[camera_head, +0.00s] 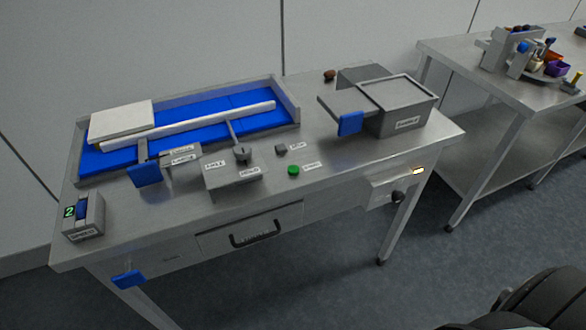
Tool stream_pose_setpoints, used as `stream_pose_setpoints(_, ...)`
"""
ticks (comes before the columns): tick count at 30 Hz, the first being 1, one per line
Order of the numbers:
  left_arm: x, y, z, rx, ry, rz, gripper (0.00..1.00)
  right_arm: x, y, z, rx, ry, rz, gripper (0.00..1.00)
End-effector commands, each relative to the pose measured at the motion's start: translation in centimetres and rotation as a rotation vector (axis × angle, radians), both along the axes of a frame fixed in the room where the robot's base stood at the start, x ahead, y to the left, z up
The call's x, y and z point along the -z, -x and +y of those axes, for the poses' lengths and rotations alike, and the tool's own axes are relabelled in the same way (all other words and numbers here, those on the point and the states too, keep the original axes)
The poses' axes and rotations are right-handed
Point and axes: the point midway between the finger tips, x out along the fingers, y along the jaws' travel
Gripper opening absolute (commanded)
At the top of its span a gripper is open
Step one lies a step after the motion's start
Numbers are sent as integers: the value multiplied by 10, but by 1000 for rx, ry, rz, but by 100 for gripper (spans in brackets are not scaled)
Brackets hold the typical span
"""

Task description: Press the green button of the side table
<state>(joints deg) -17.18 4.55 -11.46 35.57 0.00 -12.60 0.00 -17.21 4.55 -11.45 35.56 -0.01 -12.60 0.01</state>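A small round green button (293,170) sits on the top of the near metal table (345,160), close to its front edge. Nothing covers or touches the green button. Neither gripper can be made out. A dark rounded shape fills the lower right corner, and no gripper fingers show on it.
Left of the button stand a grey box with a knob (242,153) and a blue-lined tray (290,97). Behind right is a grey box (405,118) with a blue tab. A drawer handle (255,234) juts out below. Another table (485,70) stands at right.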

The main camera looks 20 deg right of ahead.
Motion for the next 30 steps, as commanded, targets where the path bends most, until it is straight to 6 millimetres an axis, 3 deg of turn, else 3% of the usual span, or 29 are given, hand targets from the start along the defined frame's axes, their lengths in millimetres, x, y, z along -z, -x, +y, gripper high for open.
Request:
stream_pose_setpoints(10, 0, 0, 0, 0, 0, 1, 0, 0, 0, 0, 0, 0, 0, 0)
stream_pose_setpoints(30, 0, 1, 0, 0, 0, 2, 0, 0, 0, 0, 0, 0, 1, 0)
